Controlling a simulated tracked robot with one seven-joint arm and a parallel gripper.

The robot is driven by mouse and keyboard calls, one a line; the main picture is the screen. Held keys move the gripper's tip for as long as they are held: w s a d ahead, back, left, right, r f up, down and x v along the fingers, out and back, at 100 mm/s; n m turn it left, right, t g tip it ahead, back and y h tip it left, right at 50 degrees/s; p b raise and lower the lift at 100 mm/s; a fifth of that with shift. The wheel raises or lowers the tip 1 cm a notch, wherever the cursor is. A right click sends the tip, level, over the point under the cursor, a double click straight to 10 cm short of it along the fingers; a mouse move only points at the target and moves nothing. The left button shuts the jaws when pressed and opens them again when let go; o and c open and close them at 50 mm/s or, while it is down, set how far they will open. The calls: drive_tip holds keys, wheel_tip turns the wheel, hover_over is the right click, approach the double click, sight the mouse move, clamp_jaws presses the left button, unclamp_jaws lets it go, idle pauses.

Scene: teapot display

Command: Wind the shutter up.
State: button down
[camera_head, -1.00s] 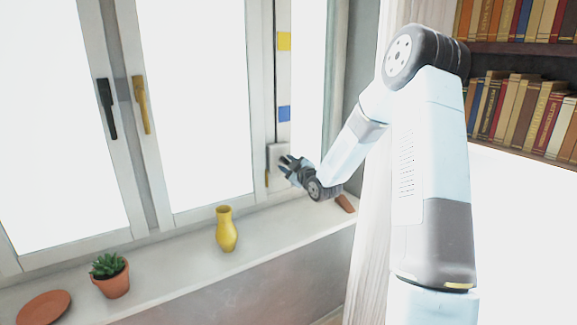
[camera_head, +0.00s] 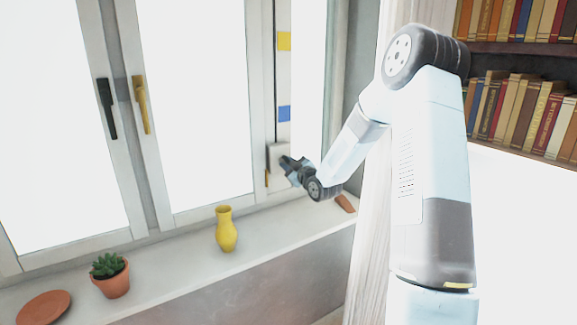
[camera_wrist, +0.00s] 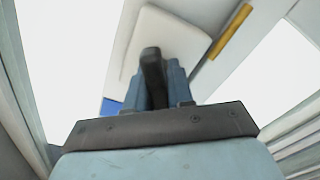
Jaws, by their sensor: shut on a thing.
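A pale winder box (camera_head: 272,153) is mounted low on the frame at the window's right side. In the wrist view, its plate (camera_wrist: 150,25) lies ahead, with a dark crank handle (camera_wrist: 152,65) in front of it. My gripper (camera_head: 287,163) is at the box, its blue-grey fingers (camera_wrist: 160,85) closed on either side of the handle. In the head view my gripper covers the handle. The frame above the box carries a yellow mark (camera_head: 284,41) and a blue mark (camera_head: 284,113). I cannot make out the shutter against the bright panes.
The sill (camera_head: 180,270) holds a yellow vase (camera_head: 226,230), a potted succulent (camera_head: 111,278) and a terracotta saucer (camera_head: 44,307). A brown piece (camera_head: 345,203) lies near my wrist. The casements have a black handle (camera_head: 107,108) and a yellow handle (camera_head: 141,104). Bookshelves (camera_head: 520,110) stand right.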

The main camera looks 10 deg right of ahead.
drive_tip(key=m, duration=0.4)
drive_tip(key=shift+a+f, duration=0.1)
drive_tip(key=shift+f, duration=0.05)
drive_tip(key=m, duration=0.5)
drive_tip(key=shift+s, duration=0.1)
drive_tip(key=m, duration=0.4)
drive_tip(key=shift+m, duration=0.3)
drive_tip(key=m, duration=0.3)
drive_tip(key=shift+m, duration=0.3)
drive_tip(key=m, duration=0.4)
drive_tip(key=shift+m, duration=0.3)
drive_tip(key=m, duration=0.3)
drive_tip(key=shift+m, duration=0.3)
drive_tip(key=m, duration=0.3)
drive_tip(key=shift+m, duration=1.8)
